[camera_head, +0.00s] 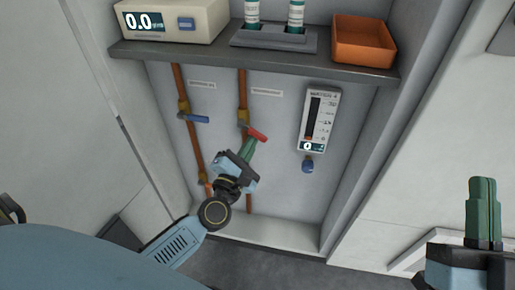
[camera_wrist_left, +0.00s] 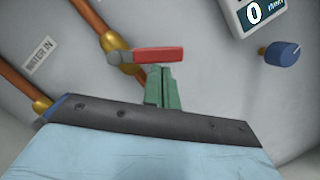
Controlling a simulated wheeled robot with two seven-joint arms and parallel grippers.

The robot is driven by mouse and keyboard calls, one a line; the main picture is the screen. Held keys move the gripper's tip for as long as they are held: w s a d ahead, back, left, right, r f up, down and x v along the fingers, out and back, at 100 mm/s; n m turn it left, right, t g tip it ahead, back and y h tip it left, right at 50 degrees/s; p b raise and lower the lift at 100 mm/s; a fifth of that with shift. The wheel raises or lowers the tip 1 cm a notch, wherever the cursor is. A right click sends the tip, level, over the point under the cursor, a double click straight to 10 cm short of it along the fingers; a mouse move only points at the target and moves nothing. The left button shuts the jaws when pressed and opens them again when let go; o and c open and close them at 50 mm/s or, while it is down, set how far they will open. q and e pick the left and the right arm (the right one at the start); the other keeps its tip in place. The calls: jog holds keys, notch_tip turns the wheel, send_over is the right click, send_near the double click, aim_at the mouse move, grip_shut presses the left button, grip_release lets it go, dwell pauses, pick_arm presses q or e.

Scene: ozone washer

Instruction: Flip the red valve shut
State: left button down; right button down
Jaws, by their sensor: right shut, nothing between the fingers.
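The red valve (camera_head: 258,135) sits on the right-hand copper pipe, its handle sticking out sideways to the right and slightly down in the head view. In the left wrist view the red handle (camera_wrist_left: 158,54) lies nearly level, across the pipe's direction. My left gripper (camera_head: 248,149) is just below the handle, its green fingers together. In the left wrist view its fingertips (camera_wrist_left: 160,68) end at the handle's lower edge; I cannot tell whether they touch it. My right gripper (camera_head: 483,182) is shut and empty at the lower right, far from the valve.
A blue-handled valve (camera_head: 195,119) is on the left pipe. A gauge (camera_head: 320,117) with a blue knob (camera_head: 308,166) hangs to the right. A shelf (camera_head: 250,56) above carries a meter box (camera_head: 170,18), a tube holder (camera_head: 272,38) and an orange bin (camera_head: 363,42). Cabinet side walls flank the recess.

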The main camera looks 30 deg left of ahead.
aim_at(261, 136)
pick_arm(q)
jog(key=n, duration=0.1)
jog(key=d+r+n+y, duration=0.1)
jog(key=n, duration=0.1)
jog(key=shift+w+d+r, duration=0.1)
jog(key=shift+w+d, duration=0.05)
jog(key=shift+d, duration=0.1)
jog(key=shift+d+r+p, duration=0.15)
jog(key=shift+r+p, duration=0.15)
jog(key=shift+r, duration=0.05)
jog(key=shift+w+d+r+p, duration=0.1)
jog(key=shift+d+r+p, duration=0.1)
jog(key=shift+p, duration=0.15)
pick_arm(e)
jog(key=shift+w+a+f+g, duration=0.1)
jog(key=shift+w+f+g, duration=0.35)
jog(key=shift+f+g, duration=0.35)
